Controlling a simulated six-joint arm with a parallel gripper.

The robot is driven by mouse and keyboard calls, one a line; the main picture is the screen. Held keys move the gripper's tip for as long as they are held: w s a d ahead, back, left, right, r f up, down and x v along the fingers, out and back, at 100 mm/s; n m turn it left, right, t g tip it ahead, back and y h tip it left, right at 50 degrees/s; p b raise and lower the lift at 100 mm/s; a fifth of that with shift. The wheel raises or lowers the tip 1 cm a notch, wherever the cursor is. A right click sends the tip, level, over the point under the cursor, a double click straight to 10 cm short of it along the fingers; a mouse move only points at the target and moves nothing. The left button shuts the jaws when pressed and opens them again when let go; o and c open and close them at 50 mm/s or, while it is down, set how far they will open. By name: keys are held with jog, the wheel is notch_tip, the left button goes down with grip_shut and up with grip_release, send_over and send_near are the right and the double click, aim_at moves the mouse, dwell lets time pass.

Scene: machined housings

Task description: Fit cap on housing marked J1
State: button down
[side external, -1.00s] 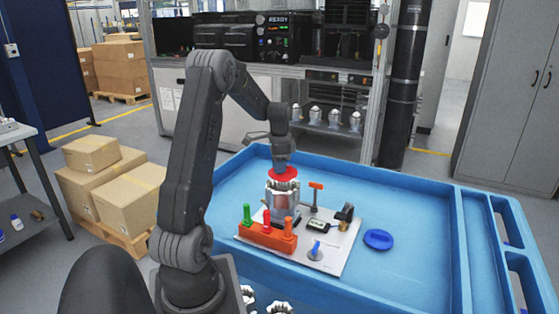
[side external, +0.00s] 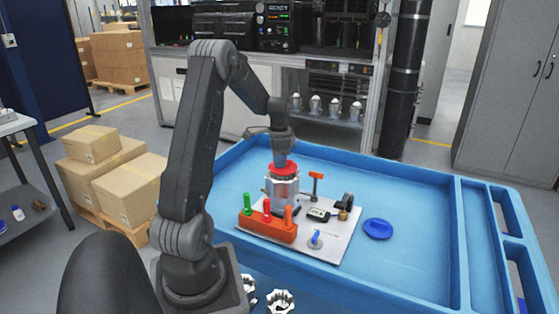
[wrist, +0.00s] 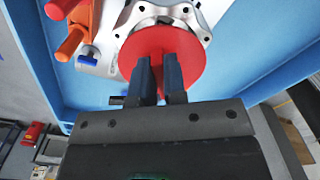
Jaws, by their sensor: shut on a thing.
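A red round cap (side external: 283,168) is at the top of a silver metal housing (side external: 281,190) on the light plate. My gripper (side external: 281,160) points down over it. In the wrist view my gripper (wrist: 160,68) is shut on the red cap (wrist: 185,52), its two fingers on the cap's middle. The cap looks set off to one side of the housing (wrist: 165,10) in this view, so I cannot tell whether it is seated. No J1 mark is legible. A blue cap (side external: 378,228) lies on the blue tray to the right of the plate.
The plate (side external: 338,245) sits in the blue tray (side external: 420,190). An orange block (side external: 267,230) with green, red and orange pegs stands close in front of the housing. An orange T-handle (side external: 316,185) stands behind. The tray's right part is clear.

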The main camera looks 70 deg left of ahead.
jog(key=shift+f, duration=1.2)
dwell(2.5)
jog(key=c, duration=1.1)
grip_release()
jog(key=shift+o, duration=0.4)
jog(key=o, duration=0.4)
jog(key=shift+r, duration=0.15)
jog(key=shift+r, duration=3.9)
